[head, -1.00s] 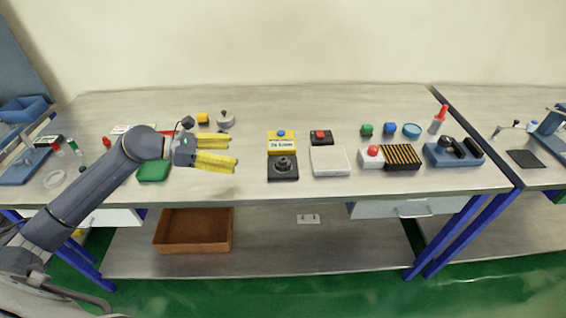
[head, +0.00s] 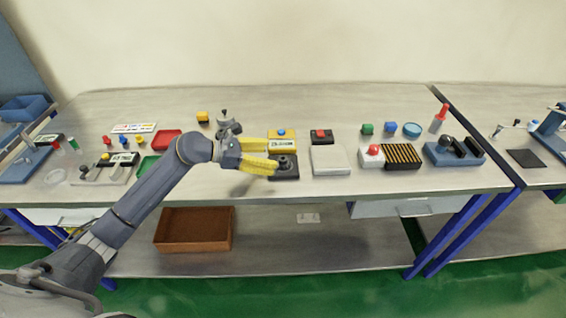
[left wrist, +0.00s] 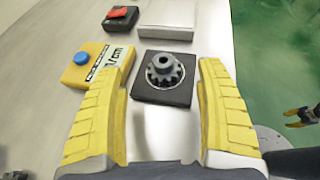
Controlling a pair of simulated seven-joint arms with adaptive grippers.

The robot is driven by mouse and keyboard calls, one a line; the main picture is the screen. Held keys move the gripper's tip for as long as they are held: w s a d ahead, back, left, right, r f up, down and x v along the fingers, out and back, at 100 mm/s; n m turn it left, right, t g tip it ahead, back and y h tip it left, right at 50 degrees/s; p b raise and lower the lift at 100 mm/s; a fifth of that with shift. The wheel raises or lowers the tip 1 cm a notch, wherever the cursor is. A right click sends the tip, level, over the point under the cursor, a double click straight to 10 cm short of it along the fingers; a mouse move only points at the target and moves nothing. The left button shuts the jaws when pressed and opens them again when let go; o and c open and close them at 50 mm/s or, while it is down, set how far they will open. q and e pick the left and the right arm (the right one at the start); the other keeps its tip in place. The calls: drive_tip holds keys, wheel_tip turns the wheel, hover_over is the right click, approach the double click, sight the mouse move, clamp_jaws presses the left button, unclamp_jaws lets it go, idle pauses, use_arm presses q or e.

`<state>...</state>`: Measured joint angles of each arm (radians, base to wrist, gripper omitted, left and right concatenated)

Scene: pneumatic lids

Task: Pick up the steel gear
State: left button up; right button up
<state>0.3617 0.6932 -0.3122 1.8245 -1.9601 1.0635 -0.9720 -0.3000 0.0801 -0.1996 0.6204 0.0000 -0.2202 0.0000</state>
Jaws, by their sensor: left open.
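The steel gear (left wrist: 165,70) is a dark grey toothed piece with a hub. It sits on a black square base (left wrist: 163,92) on the table, seen in the left wrist view between and ahead of the fingers. In the head view the gear (head: 283,162) shows on the black base just right of the fingertips. My left gripper (head: 271,156) is open with yellow fingers, the gear still apart from them. In the left wrist view the open fingers (left wrist: 163,85) flank the base on both sides with nothing held.
A yellow box with a blue button (head: 281,133) stands just behind the gear's base. A white plate (head: 329,160) lies to the right, with a black box with a red button (head: 321,136) behind it. A green tray (head: 147,165) lies left, partly hidden by my arm.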

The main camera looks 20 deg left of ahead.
sight(282, 158)
use_arm(q)
drive_tip(key=x, duration=0.3)
drive_tip(key=shift+s+d, duration=0.15)
drive_tip(key=shift+s, duration=0.1)
drive_tip(key=shift+x, duration=1)
drive_tip(key=shift+c, duration=0.5)
clamp_jaws()
